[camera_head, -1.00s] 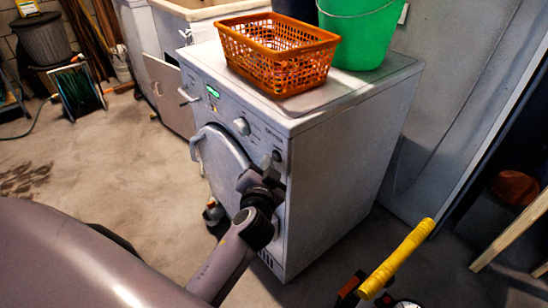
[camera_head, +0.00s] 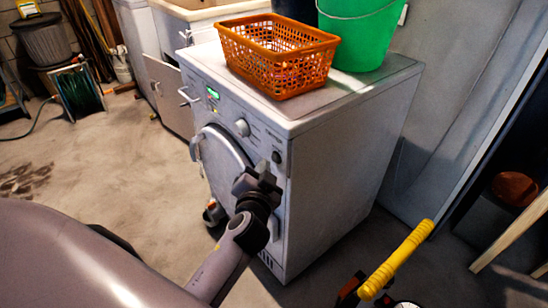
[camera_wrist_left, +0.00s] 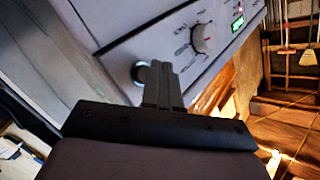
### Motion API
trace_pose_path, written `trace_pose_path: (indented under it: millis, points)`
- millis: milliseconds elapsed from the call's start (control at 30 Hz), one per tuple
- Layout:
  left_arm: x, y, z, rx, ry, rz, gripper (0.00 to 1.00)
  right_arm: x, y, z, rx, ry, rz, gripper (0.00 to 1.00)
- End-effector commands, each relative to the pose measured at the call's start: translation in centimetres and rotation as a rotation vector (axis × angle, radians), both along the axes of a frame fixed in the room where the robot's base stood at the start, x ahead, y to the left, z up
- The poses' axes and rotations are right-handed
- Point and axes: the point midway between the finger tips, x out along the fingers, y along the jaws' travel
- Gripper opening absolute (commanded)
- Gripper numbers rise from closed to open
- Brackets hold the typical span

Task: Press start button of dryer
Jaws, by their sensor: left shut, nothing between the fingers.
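The white dryer (camera_head: 335,165) stands in the middle of the head view, with a lit green display (camera_head: 213,93) and a knob (camera_head: 241,127) on its panel. A dark round button (camera_head: 277,157) sits at the panel's right end. In the left wrist view the button (camera_wrist_left: 140,72) shows a shiny ring and is partly hidden behind my fingers. My left gripper (camera_head: 266,170) is shut and empty, just in front of the panel and slightly below and left of the button. I cannot tell whether its tips touch the dryer. My right gripper is in neither view.
An orange basket (camera_head: 277,60) and a green bucket (camera_head: 357,32) stand on the dryer. A yellow-handled tool (camera_head: 397,260) is at the lower right. The floor at the left is mostly clear.

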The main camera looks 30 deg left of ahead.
Motion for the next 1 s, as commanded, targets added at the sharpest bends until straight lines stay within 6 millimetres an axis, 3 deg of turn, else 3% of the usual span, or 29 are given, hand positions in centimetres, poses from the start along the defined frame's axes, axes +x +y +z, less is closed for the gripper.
trace_pose_path:
  millis: [367,800,1000]
  points:
    - [-0.5,0.1,-0.1,-0.001,0.003,0.000,0.00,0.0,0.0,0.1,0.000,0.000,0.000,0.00]
    - [-4.3,1.8,-0.1,0.000,0.002,0.000,0.00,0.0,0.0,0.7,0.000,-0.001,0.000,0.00]
    - [-4.8,2.0,0.0,0.000,0.000,0.000,0.00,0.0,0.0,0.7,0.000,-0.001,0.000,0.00]
